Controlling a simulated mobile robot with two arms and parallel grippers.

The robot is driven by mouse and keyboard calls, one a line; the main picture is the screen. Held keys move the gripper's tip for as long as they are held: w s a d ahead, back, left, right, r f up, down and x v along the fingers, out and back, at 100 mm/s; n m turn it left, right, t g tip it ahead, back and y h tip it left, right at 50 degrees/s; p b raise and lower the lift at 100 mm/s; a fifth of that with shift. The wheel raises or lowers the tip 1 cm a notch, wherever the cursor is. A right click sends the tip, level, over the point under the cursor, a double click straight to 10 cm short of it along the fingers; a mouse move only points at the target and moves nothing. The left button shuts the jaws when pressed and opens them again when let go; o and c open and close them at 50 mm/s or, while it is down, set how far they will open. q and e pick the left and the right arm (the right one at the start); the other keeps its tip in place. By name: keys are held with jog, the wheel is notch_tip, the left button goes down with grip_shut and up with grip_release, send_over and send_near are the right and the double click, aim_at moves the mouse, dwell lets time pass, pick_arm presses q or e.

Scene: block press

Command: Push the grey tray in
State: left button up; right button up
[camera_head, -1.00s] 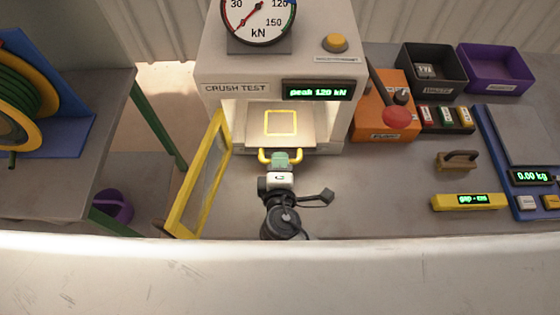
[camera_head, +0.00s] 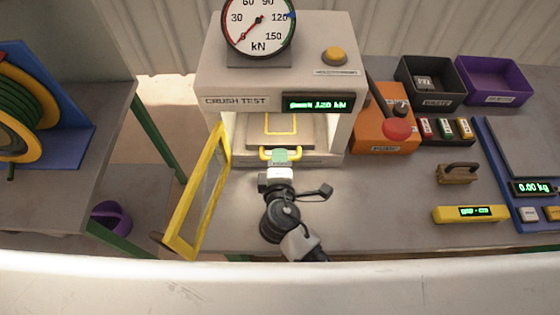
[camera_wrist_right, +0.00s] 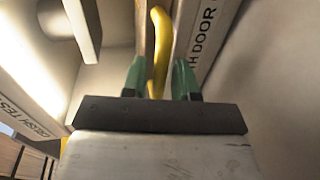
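The grey tray (camera_head: 308,134), with a yellow square outline on top, sits inside the press opening. Its front part shows and its back is hidden under the press head. My right gripper (camera_head: 280,155) is at the yellow handle (camera_head: 265,154) on the tray's front. In the right wrist view, my green fingers (camera_wrist_right: 160,82) stand close on either side of the yellow handle (camera_wrist_right: 159,50), which passes between them. My left gripper is in no view.
The press's yellow-framed door (camera_head: 199,195) stands open left of my right arm. An orange box with a red button (camera_head: 397,128) is right of the press. A yellow gauge (camera_head: 470,213), a brown handled block (camera_head: 458,173) and a blue scale (camera_head: 497,160) lie farther right.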

jog(key=shift+o, duration=0.9)
jog(key=shift+s, duration=0.2)
jog(key=b+v, duration=0.2)
jog(key=v, duration=0.8)
jog(key=shift+s, duration=0.15)
